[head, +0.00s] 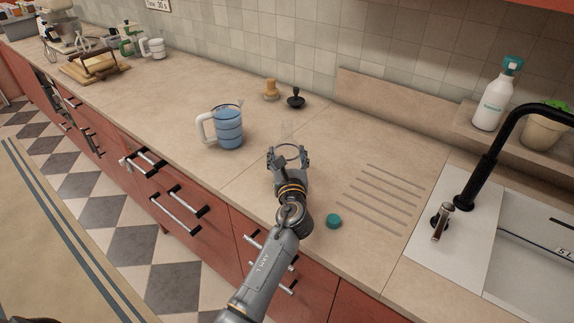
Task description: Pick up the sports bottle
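My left gripper (288,155) is over the counter, its two fingers spread wide on either side of a see-through vessel (287,133) with a dark ring. This may be the sports bottle; its outline is faint, and I cannot tell whether the fingers touch it. A blue ribbed container (229,129) with a white loop handle stands upright to the left, apart from the gripper. A teal round cap (333,221) lies on the counter to the right of my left wrist. My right gripper is not in view.
A wooden stamp-like piece (271,91) and a black tamper (296,98) stand behind. A white bottle with a teal top (491,100) and a potted plant (545,128) are on the ledge at right. The black faucet (490,150) rises by the sink. The counter between is mostly clear.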

